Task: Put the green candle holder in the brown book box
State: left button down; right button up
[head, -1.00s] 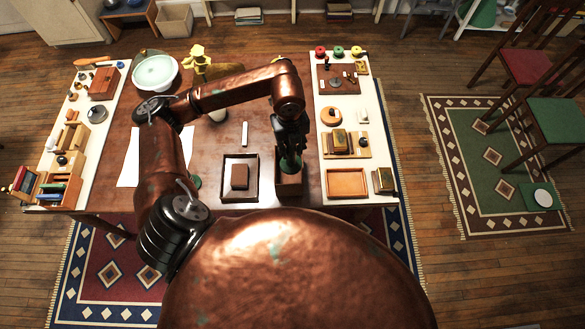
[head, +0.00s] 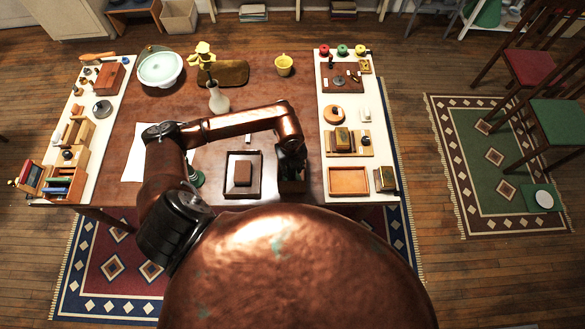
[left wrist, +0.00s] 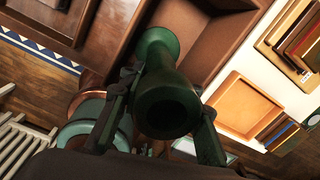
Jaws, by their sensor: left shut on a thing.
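My left gripper (head: 291,158) is shut on the green candle holder (left wrist: 165,85), which fills the middle of the left wrist view between the two fingers. The candle holder's far end lies against the inside of the brown book box (left wrist: 232,45) in that view. In the head view the brown book box (head: 292,186) is directly below the gripper, largely covered by it. The gripper and arm hide the candle holder in the head view. I cannot tell whether it touches the box floor. My right gripper is not in view.
A dark tray (head: 229,190) with a brown block stands just left of the box. An orange-brown tray (head: 348,181) lies to its right on the white strip. A white vase (head: 218,100) stands behind my arm. A green object (head: 197,179) is partly behind my arm.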

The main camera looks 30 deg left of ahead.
pick_arm(q)
jog(key=shift+f, duration=0.2)
jog(key=c, duration=1.7)
grip_release()
jog(key=r, duration=0.6)
jog(key=r+b, duration=0.1)
jog(key=r, duration=0.5)
jog(key=shift+s+a+r, duration=0.1)
jog(key=shift+s+r, duration=0.1)
jog(key=shift+r, duration=0.05)
